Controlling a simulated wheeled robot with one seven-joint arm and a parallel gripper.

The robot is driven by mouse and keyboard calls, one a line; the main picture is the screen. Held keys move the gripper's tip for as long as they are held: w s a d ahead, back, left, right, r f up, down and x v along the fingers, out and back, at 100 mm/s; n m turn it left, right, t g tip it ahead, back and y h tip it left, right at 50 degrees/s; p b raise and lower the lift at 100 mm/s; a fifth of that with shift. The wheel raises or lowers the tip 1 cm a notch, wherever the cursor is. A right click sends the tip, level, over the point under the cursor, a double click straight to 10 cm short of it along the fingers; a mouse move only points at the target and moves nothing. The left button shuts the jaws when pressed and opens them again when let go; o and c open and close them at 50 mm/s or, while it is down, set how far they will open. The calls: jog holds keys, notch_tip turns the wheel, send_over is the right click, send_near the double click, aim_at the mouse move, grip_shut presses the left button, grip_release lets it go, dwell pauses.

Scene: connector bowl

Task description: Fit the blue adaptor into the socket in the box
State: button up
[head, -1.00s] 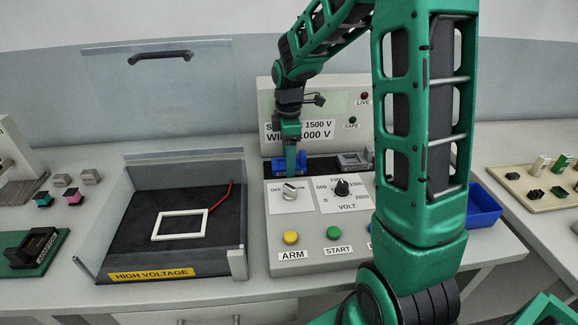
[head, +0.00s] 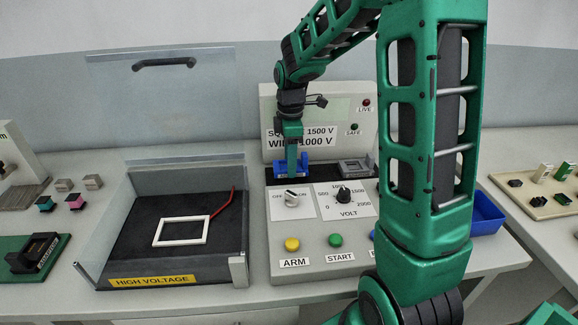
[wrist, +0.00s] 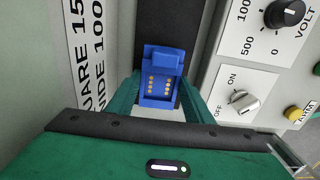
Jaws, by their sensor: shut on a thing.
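The blue adaptor (head: 281,171) stands in a black recess along the back of the grey control console. In the wrist view the blue adaptor (wrist: 161,85) shows two rows of gold contacts, between the two green fingers. My gripper (head: 292,172) reaches down to it from above and is shut on it; the fingers hide part of it in the head view. My gripper's fingers also show in the wrist view (wrist: 158,98). The clear-walled high-voltage box (head: 190,182) stands left of the console. A white rectangular frame (head: 158,232) lies on its dark floor; no socket can be made out clearly there.
A grey adaptor (head: 355,168) sits in the recess to the right. The console has a switch (head: 291,198), a volt knob (head: 344,194) and buttons. A red wire (head: 229,203) lies in the box. A clear lid (head: 160,100) with a handle stands raised behind it.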

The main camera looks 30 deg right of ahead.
notch_tip(320, 180, up, 16)
jog(key=shift+r, duration=0.2)
